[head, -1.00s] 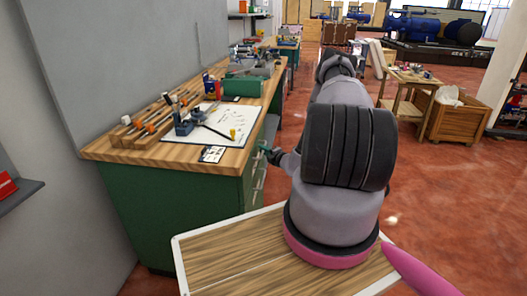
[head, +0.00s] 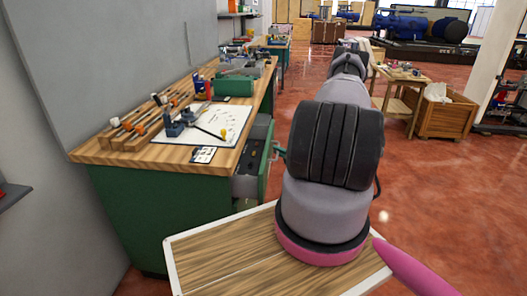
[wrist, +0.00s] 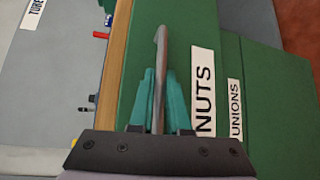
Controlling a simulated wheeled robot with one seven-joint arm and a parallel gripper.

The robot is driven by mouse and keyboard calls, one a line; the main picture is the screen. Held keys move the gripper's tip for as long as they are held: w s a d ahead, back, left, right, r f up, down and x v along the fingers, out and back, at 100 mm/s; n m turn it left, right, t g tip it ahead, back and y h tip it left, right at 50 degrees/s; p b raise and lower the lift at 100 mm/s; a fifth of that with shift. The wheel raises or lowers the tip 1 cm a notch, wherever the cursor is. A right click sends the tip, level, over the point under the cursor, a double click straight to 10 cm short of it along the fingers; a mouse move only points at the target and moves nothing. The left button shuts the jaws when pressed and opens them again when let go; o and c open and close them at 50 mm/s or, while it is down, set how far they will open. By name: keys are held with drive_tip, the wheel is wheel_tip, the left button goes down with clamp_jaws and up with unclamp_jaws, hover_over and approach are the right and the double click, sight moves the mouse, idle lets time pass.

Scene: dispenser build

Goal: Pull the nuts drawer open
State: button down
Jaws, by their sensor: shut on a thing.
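The nuts drawer has a green front (head: 265,166) and stands pulled out from the right side of the green workbench, with its grey inside and small items showing in the head view. In the wrist view its front carries a white NUTS label (wrist: 204,92) beside a metal bar handle (wrist: 161,50). My gripper (wrist: 157,85) has its teal fingers on both sides of this handle and is shut on it. In the head view my gripper (head: 279,153) is small and partly hidden by my arm.
A UNIONS label (wrist: 236,110) sits on a green front next to the nuts drawer. The workbench top (head: 120,153) holds tools and a white sheet (head: 215,125). A wooden crate (head: 447,118) stands at the right.

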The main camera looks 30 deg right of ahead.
drive_tip(key=s+d, duration=0.8)
drive_tip(key=d, duration=0.4)
drive_tip(key=s+d, duration=0.8)
drive_tip(key=d, duration=0.4)
drive_tip(key=shift+s+d, duration=0.35)
drive_tip(key=shift+s, duration=0.05)
drive_tip(key=c, duration=0.9)
unclamp_jaws()
drive_tip(key=v, duration=1)
drive_tip(key=shift+s+d, duration=0.15)
drive_tip(key=shift+s, duration=0.2)
